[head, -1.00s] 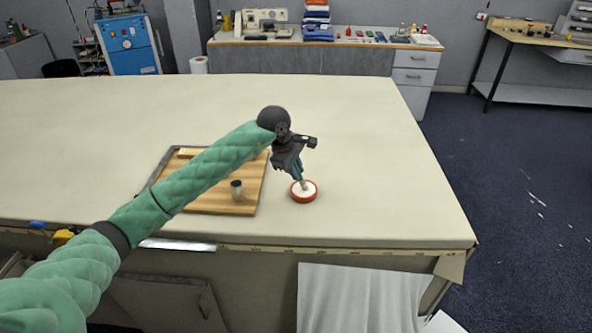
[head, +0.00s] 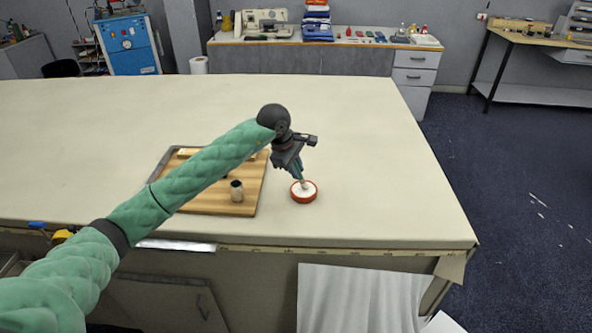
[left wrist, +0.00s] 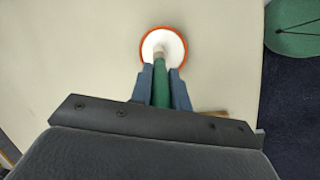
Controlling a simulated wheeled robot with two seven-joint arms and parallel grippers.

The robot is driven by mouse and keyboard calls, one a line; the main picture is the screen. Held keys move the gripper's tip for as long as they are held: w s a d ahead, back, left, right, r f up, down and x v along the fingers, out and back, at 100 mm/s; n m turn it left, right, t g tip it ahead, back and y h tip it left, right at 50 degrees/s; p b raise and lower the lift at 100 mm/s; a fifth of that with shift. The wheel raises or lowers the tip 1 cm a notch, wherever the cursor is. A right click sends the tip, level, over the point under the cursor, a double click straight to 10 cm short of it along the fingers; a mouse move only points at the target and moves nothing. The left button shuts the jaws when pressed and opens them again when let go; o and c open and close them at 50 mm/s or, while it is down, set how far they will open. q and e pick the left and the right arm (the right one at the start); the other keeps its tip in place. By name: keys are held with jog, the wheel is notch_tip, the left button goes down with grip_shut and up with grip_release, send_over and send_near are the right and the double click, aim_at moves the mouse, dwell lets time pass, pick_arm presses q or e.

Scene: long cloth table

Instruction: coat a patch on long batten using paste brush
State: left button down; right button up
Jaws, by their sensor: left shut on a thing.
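My left gripper (head: 299,172) is shut on the green handle of the paste brush (left wrist: 161,88), which also shows between the fingers in the left wrist view (left wrist: 161,76). The brush points down, its tip at the white paste inside a round orange-rimmed dish (head: 304,199). How deep the tip sits in the paste cannot be told. A pale wooden strip (head: 187,152), possibly the long batten, lies at the back of a wooden board and is partly hidden by my left arm. My right gripper is not in view.
The wooden board (head: 220,207), dark-edged, lies left of the dish with a small dark-topped cup (head: 237,192) on it. The cloth table (head: 370,150) is clear behind and right of the dish. Its front edge is close to the dish.

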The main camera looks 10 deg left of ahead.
pick_arm(q)
jog(key=shift+r, duration=3.2)
